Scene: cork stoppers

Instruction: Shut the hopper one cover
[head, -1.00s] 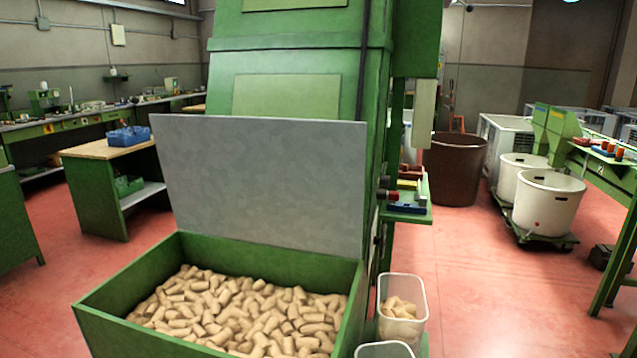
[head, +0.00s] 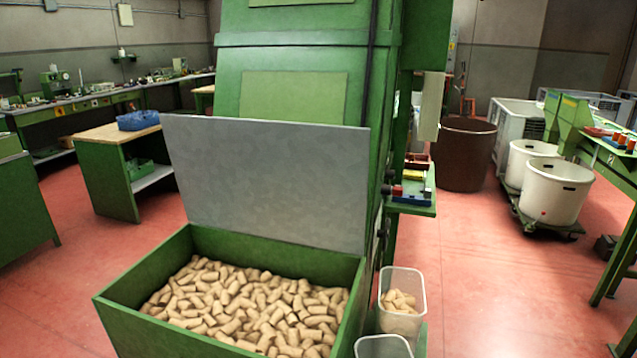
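The green hopper (head: 128,318) stands in front of me, filled with loose cork stoppers (head: 250,306). Its grey cover (head: 270,180) stands raised at the back edge, leaning slightly backward, so the hopper is open. The cover's flat face is towards me. Neither of my grippers shows in the head view. Any label on the hopper cannot be seen.
A tall green machine (head: 290,70) rises behind the cover. A clear bin with corks (head: 402,308) and another clear bin (head: 384,347) stand right of the hopper. A wooden-topped bench (head: 118,133) is at left. Red floor (head: 480,270) is open at right.

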